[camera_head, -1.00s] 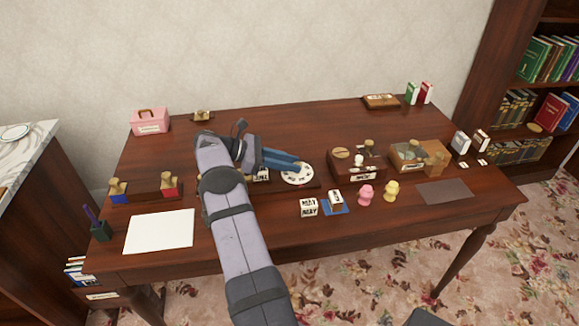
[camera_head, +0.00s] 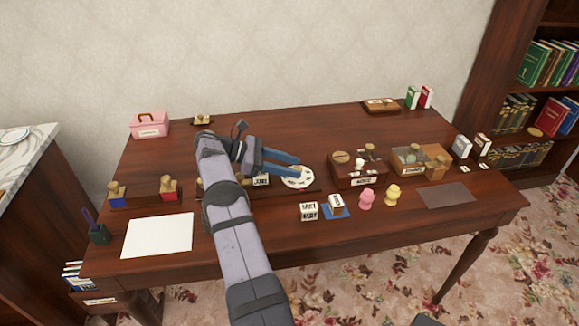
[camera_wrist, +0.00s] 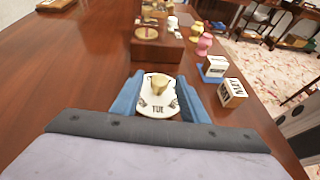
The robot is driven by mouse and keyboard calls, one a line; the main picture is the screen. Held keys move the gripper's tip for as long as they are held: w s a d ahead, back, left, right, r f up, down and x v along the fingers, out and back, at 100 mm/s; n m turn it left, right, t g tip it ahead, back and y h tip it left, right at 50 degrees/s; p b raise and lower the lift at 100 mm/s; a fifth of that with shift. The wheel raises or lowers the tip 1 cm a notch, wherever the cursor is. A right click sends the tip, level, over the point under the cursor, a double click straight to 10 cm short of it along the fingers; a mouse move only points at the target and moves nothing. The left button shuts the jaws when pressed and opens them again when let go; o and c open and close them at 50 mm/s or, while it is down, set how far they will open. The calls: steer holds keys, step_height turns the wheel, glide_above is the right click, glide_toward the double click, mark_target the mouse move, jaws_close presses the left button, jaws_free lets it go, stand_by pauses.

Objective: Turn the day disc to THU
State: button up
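The day disc (camera_head: 297,184) is a white round plate with dark lettering, lying on a dark wooden base on the desk. In the wrist view the disc (camera_wrist: 150,110) carries a tan knob (camera_wrist: 158,82) at its middle, and lettering that looks like TUE faces my gripper. My gripper (camera_head: 297,167) is open, its two blue fingers reaching over the disc from the left. In the wrist view my gripper (camera_wrist: 159,84) has one finger on each side of the knob, with gaps visible. The fingers hide part of the disc in the head view.
A wooden box with knobs (camera_head: 345,173) stands just right of the disc. White letter blocks (camera_head: 309,212), a pink figure (camera_head: 367,198) and a yellow figure (camera_head: 392,195) stand toward the front edge. A white sheet (camera_head: 158,235) lies at left. The back middle of the desk is clear.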

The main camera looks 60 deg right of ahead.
stand_by(0.3)
step_height(320, 180, up, 10)
steer(key=shift+p, duration=0.45)
stand_by(0.4)
